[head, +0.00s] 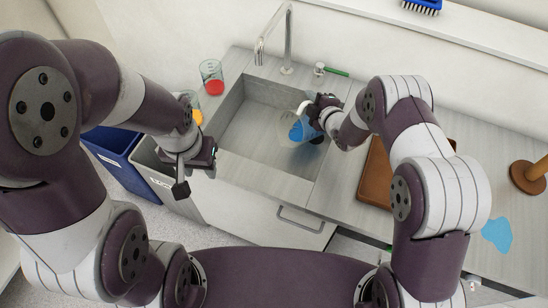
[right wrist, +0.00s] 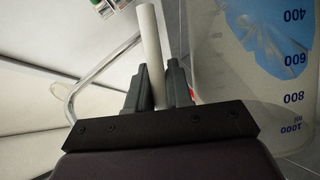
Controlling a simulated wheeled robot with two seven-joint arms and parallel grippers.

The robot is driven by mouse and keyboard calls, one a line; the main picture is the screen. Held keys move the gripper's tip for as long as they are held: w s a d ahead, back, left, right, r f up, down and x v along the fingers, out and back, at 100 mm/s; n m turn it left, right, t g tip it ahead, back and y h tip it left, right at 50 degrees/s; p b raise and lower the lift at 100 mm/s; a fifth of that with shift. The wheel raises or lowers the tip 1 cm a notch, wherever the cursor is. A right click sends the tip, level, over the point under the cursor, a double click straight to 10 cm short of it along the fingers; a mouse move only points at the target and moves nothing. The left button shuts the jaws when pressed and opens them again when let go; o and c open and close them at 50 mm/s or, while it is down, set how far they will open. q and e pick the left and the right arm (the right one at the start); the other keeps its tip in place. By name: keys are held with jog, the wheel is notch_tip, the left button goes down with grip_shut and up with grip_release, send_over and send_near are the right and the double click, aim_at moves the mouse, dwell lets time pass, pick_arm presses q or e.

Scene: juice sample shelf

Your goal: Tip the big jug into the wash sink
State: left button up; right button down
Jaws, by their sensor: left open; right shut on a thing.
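The big jug (head: 299,130) is clear, with blue liquid in it, and is held tilted over the right part of the wash sink (head: 235,137). In the right wrist view the jug (right wrist: 290,95) shows blue marks up to 1000 ml and a blue patch of liquid. My right gripper (head: 322,108) is shut on the jug's white handle (right wrist: 152,50), which stands between its two dark fingers (right wrist: 158,88). Whether liquid is running out cannot be told. My left gripper (head: 196,172) is open and empty, left of the sink's front corner.
A beaker of red liquid (head: 214,86) and a yellow one (head: 196,117), partly hidden, stand left of the sink. A tap (head: 286,45) rises behind it. A brown board (head: 374,177), a blue puddle (head: 497,235) and a wooden stand (head: 529,176) are right. Bins (head: 108,150) stand lower left.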

aim_at(295, 112)
jog(key=shift+s+a+r+n+t+p, duration=0.35)
jog(key=shift+s+a+r+p, duration=0.2)
jog(key=shift+r, duration=0.2)
dwell(0.7)
jog(key=shift+s+a+r+n+t+h, duration=0.15)
jog(key=shift+s+a+r+n+t, duration=0.15)
jog(key=shift+s+a, duration=0.35)
jog(key=shift+s+a+r+n+t+h, duration=0.15)
jog(key=shift+s+a+r+n, duration=0.2)
jog(key=shift+s+a, duration=0.2)
dwell(1.8)
jog(key=shift+s+a+r+n, duration=0.3)
jog(key=shift+s+a, duration=0.05)
jog(key=shift+a, duration=0.1)
dwell(1.0)
